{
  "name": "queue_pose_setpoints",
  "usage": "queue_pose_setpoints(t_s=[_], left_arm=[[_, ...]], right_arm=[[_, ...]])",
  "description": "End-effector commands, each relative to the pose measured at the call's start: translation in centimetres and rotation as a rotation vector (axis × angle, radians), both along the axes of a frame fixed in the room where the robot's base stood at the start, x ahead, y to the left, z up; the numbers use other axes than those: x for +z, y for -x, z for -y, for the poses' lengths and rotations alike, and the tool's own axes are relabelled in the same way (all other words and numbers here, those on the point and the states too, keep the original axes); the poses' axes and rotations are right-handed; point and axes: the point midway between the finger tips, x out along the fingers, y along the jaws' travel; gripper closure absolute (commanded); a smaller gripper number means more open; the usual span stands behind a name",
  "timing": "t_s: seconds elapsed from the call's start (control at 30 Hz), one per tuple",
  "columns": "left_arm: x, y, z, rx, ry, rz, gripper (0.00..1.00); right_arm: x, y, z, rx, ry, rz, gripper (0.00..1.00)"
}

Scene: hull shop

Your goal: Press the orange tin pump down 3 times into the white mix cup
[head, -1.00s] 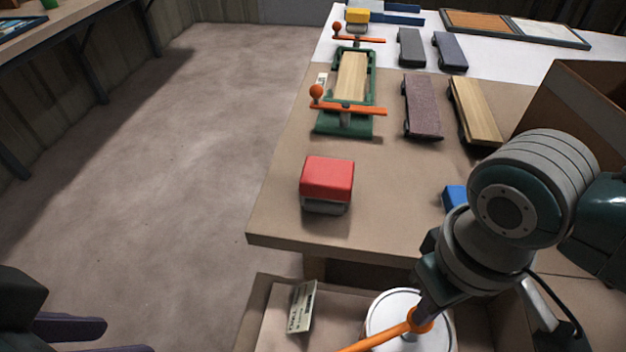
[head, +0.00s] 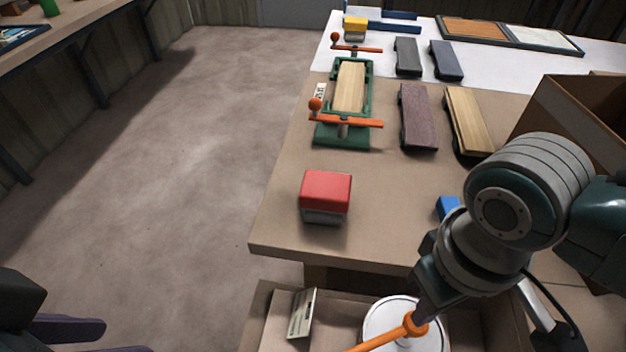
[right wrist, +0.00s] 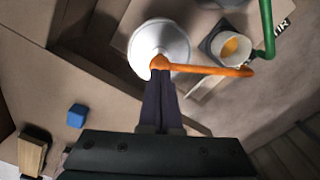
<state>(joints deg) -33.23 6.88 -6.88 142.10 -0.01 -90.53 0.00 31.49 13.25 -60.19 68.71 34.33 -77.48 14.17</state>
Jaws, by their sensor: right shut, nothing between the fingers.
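The orange pump (right wrist: 160,63) stands on a round white tin (right wrist: 145,40); its spout points right in the right wrist view. In the head view the tin's white lid (head: 385,313) and the orange pump (head: 414,324) show at the bottom edge. My right gripper (right wrist: 160,72) is shut and empty, its fingertips at the top of the pump head, seemingly touching it. The white mix cup (right wrist: 248,52), with orange stuff inside, shows near the spout's end in the right wrist view. The head view does not show the cup. My left gripper (head: 85,342) is open at the lower left.
A green spout (right wrist: 268,30) reaches in beside the cup. On the bench in the head view are a red-topped block (head: 326,192), a blue block (head: 447,207), a green clamp frame (head: 345,132) and a cardboard box (head: 570,115). Open floor lies left.

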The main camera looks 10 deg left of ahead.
Motion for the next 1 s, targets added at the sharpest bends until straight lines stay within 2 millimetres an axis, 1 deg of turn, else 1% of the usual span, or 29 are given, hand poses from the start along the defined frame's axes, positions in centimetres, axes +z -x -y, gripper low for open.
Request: queue_pose_setpoints(t_s=[0.17, 0.27, 0.8, 0.9, 1.0], left_arm=[[0.1, 0.0, 0.0, 0.0, 0.0, 0.0, 0.5], [0.7, 0.0, 0.0, 0.0, 0.0, 0.0, 0.5], [6.7, 0.0, 0.0, 0.0, 0.0, 0.0, 0.5], [7.0, 0.0, 0.0, 0.0, 0.0, 0.0, 0.5], [6.9, 0.0, 0.0, 0.0, 0.0, 0.0, 0.5]], right_arm=[[0.1, 0.0, 0.0, 0.0, 0.0, 0.0, 1.0], [0.7, 0.0, 0.0, 0.0, 0.0, 0.0, 1.0], [6.0, 0.0, 0.0, 0.0, -0.001, -0.001, 1.0], [6.2, 0.0, 0.0, 0.0, -0.001, -0.001, 1.0], [6.1, 0.0, 0.0, 0.0, 0.0, 0.0, 1.0]])
